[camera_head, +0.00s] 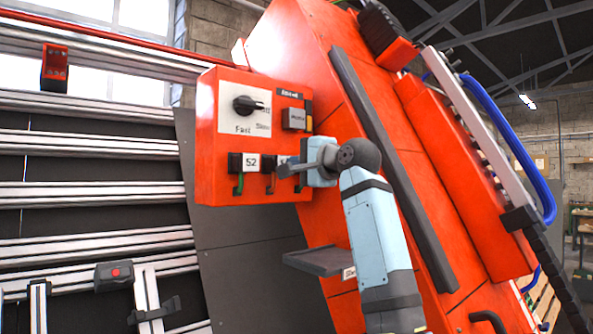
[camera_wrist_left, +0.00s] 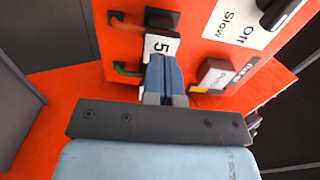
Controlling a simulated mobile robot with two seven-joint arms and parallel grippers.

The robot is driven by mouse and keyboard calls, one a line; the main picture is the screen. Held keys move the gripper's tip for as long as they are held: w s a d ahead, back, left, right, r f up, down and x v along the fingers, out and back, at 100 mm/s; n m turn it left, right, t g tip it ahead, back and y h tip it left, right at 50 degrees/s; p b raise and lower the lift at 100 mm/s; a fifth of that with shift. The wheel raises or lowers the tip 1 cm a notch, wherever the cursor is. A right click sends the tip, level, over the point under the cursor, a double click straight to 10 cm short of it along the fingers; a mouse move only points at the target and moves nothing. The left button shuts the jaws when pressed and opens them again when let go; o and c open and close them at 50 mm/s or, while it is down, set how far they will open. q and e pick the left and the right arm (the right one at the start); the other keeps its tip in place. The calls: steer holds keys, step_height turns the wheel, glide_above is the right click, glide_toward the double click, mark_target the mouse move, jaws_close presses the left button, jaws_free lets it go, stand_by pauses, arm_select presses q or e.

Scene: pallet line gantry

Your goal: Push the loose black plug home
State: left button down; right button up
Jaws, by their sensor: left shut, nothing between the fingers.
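An orange control box (camera_head: 205,130) on the orange machine carries black plugs in a row along its lower part. The left plug (camera_head: 234,162) has a green lead and a white label reading 52 beside it. A second black plug (camera_wrist_left: 162,20) has an orange lead and a label starting with 5. My left gripper (camera_head: 284,170) is shut and empty at the right end of this row. In the left wrist view, its fingertips (camera_wrist_left: 163,60) overlap that label, with a green lead beside them. They hide whatever lies behind. I cannot tell which plug stands out or whether the fingertips touch one.
A rotary switch (camera_head: 248,105) and a grey module (camera_head: 294,119) sit above the plugs. A dark shelf (camera_head: 325,260) juts out below my gripper. Aluminium rails (camera_head: 90,194) fill the left. Blue hoses (camera_head: 520,150) run at the right.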

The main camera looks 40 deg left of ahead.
arm_select(q)
steer(key=d+b, duration=0.1)
steer(key=d, duration=1)
steer(key=shift+s+d+r+b, duration=0.15)
steer(key=shift+s+d+b, duration=0.15)
steer(key=shift+s+d, duration=0.05)
arm_select(e)
steer(key=shift+w+d+f, duration=0.2)
steer(key=shift+d+f, duration=0.1)
steer(key=shift+f, duration=0.45)
steer(key=shift+d, duration=0.1)
